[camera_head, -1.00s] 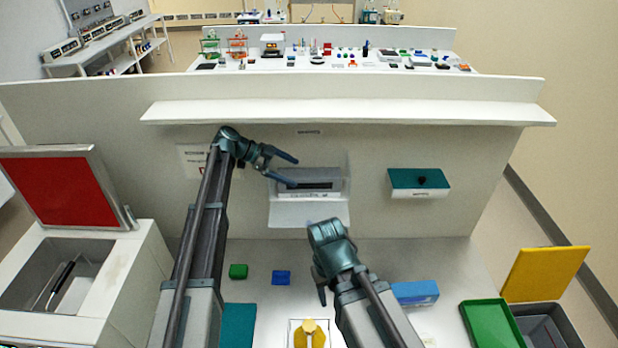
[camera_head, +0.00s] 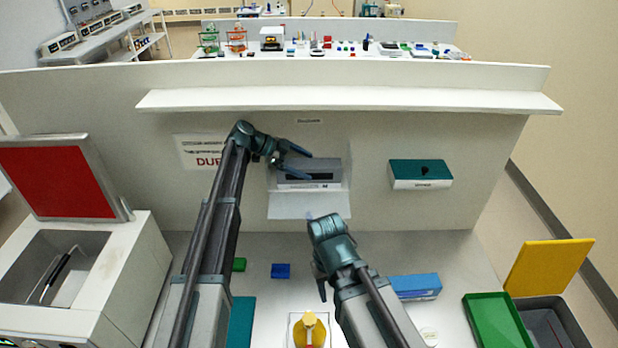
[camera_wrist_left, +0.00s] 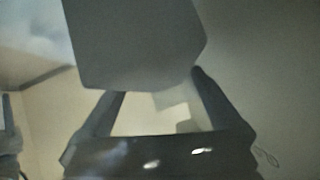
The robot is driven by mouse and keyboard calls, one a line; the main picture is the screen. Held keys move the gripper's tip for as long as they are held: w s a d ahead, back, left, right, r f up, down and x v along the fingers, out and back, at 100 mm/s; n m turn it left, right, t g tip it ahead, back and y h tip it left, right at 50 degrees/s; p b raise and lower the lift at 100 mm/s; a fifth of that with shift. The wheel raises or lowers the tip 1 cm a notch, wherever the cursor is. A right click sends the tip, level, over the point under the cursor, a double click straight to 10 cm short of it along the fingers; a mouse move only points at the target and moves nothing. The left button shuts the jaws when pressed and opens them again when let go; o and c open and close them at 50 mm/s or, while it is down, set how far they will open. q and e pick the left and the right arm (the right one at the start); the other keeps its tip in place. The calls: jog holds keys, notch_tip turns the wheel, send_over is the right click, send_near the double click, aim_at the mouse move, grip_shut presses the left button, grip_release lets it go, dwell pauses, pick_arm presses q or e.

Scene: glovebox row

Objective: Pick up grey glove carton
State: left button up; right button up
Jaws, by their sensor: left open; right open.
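The grey glove carton (camera_head: 322,172) sits in a pale holder (camera_head: 308,206) on the white wall panel, with a pale label strip along its lower front. My left gripper (camera_head: 306,165) is open at the carton's left part, its fingers overlapping the carton in the head view. Whether they touch it I cannot tell. In the left wrist view a blurred grey block, likely the carton (camera_wrist_left: 135,45), fills the upper middle by the fingertips. My right gripper (camera_head: 318,256) is open and empty above the bench, below the holder; its fingers are partly hidden.
A teal-topped box (camera_head: 420,173) hangs on the wall to the right. A shelf (camera_head: 350,99) juts out above. The bench holds a blue block (camera_head: 281,271), a blue box (camera_head: 415,286) and a green tray (camera_head: 495,320). A red-lidded bin (camera_head: 45,180) stands left.

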aim_at(321, 162)
pick_arm(q)
jog(key=shift+b+x, duration=0.3)
jog(key=shift+x, duration=0.75)
pick_arm(e)
jog(key=shift+f, duration=0.55)
pick_arm(q)
jog(key=shift+s, duration=0.1)
jog(key=c, duration=1.2)
jog(key=shift+r, duration=0.15)
pick_arm(e)
jog(key=shift+r, duration=0.15)
pick_arm(q)
notch_tip(321, 162, up, 3)
jog(key=p, duration=0.3)
jog(key=shift+r+p, duration=0.35)
jog(key=shift+p, duration=0.2)
jog(key=s, duration=1.8)
jog(key=shift+f+b, duration=0.3)
pick_arm(e)
notch_tip(321, 162, up, 3)
